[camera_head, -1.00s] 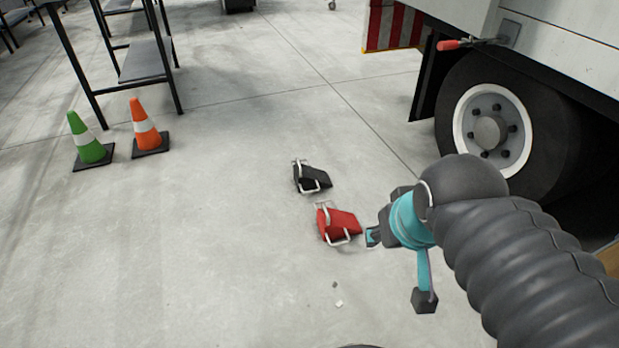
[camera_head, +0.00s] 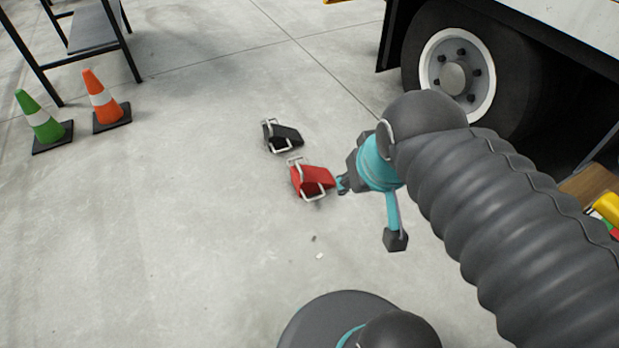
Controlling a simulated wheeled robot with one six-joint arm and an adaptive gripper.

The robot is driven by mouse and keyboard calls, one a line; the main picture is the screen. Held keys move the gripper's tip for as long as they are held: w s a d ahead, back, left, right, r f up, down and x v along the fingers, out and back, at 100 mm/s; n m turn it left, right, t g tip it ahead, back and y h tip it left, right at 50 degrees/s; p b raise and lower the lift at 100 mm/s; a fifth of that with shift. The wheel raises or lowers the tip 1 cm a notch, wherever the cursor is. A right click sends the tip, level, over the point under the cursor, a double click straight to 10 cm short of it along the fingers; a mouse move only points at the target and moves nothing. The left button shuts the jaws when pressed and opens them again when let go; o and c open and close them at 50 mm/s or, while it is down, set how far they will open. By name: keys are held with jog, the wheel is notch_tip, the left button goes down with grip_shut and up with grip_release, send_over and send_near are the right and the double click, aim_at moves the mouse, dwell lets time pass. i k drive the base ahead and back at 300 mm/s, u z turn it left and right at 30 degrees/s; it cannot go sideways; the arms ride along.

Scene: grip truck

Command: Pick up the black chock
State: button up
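The black chock (camera_head: 285,138) lies on the concrete floor near the middle of the view, with a pale metal handle at its left end. A red chock (camera_head: 316,178) with a similar handle lies just below and to the right of it. My gripper (camera_head: 342,186) shows small at the right end of the red chock in the picture, to the lower right of the black chock. I cannot tell how high it is above the floor. Its fingers are too small and partly hidden to tell open from shut. The black chock is in plain view.
A truck wheel (camera_head: 458,68) stands at the upper right. A green cone (camera_head: 40,122) and an orange cone (camera_head: 102,100) stand at the left, below a dark metal rack (camera_head: 98,32). A brown box (camera_head: 588,190) with coloured items is at the right edge. Floor left of the chocks is clear.

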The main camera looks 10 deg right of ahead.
aim_at(279, 138)
jog(key=k, duration=0.3)
jog(key=u, duration=0.95)
jog(key=i, duration=1.1)
jog(key=z, duration=0.8)
jog(key=i, duration=0.9)
jog(key=z, duration=0.8)
